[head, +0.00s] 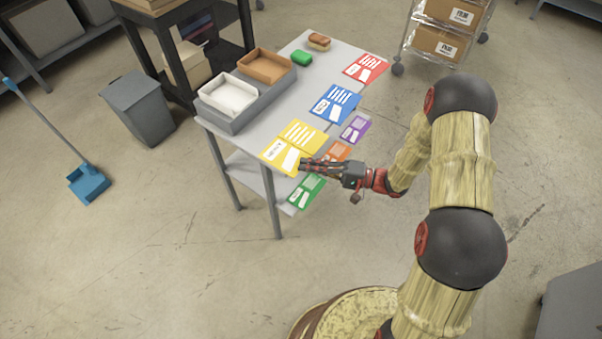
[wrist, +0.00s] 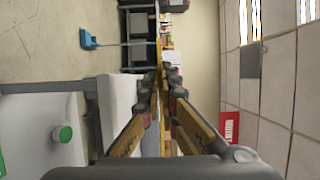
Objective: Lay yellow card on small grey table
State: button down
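The yellow card (head: 299,133) is flat at the near corner of the small grey table (head: 318,62), its right side reaching past the tabletop edge. My gripper (head: 304,164) is at the card's near right side, coming in from the right. In the wrist view my gripper (wrist: 161,78) has its fingers close together on a thin yellow strip, the yellow card (wrist: 158,52) seen edge-on. Whether the card touches the tabletop or is just above it, I cannot tell.
A blue card (head: 335,103) and a red card (head: 366,67) are along the same edge. Purple (head: 356,128), orange (head: 338,150) and green (head: 305,189) cards show lower down. A grey holder with a white tray (head: 229,94) and brown tray (head: 266,66) stands on the table's left.

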jog(key=w+a+f+b, duration=0.1)
jog(key=w+f+b, duration=0.2)
jog(key=f, duration=0.5)
jog(key=shift+w+a+f, duration=0.3)
jog(key=shift+w+a, duration=0.1)
jog(key=shift+w, duration=0.1)
jog(key=c, duration=2.5)
grip_release()
jog(key=shift+f, duration=0.1)
jog(key=shift+c, duration=0.2)
jog(key=o, duration=0.4)
jog(key=shift+o, duration=0.5)
